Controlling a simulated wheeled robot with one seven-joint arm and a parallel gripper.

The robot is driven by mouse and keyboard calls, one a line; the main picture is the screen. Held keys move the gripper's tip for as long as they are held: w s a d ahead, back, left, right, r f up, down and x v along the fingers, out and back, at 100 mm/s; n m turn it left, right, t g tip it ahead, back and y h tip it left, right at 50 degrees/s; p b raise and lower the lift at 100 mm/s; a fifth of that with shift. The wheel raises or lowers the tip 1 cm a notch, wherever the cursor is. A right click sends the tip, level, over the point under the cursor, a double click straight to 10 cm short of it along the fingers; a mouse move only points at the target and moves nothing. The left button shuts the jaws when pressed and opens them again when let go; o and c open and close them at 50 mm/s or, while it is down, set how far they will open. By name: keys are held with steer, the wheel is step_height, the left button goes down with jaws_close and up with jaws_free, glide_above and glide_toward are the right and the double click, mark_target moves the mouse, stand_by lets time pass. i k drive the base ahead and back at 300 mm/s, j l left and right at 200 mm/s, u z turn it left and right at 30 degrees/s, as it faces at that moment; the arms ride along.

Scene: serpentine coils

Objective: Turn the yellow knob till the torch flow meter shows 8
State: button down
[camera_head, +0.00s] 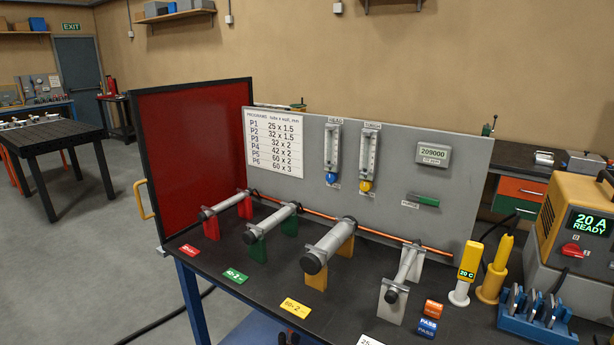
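The torch flow meter (370,150) is a clear upright tube on the grey back panel, with a label reading like TORCH above it. Its yellow knob (365,186) sits at its lower end. The scale and the float are too small to read. A second flow meter (332,146), with a blue knob (331,177), stands just left of it. My gripper does not show in this view, and nothing touches the yellow knob.
Several grey tubes, such as the one on yellow supports (328,246), lie on coloured supports in front of the panel. A red screen (193,142) stands left. An orange welding machine (575,225) reads 20 A READY at right.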

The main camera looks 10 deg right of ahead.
mark_target(366, 185)
steer(key=i+j+z, duration=0.15)
steer(key=i+j, duration=0.2)
steer(key=i, duration=0.2)
steer(key=i+j+z, duration=0.1)
steer(key=i+j, duration=0.3)
steer(key=i, duration=0.1)
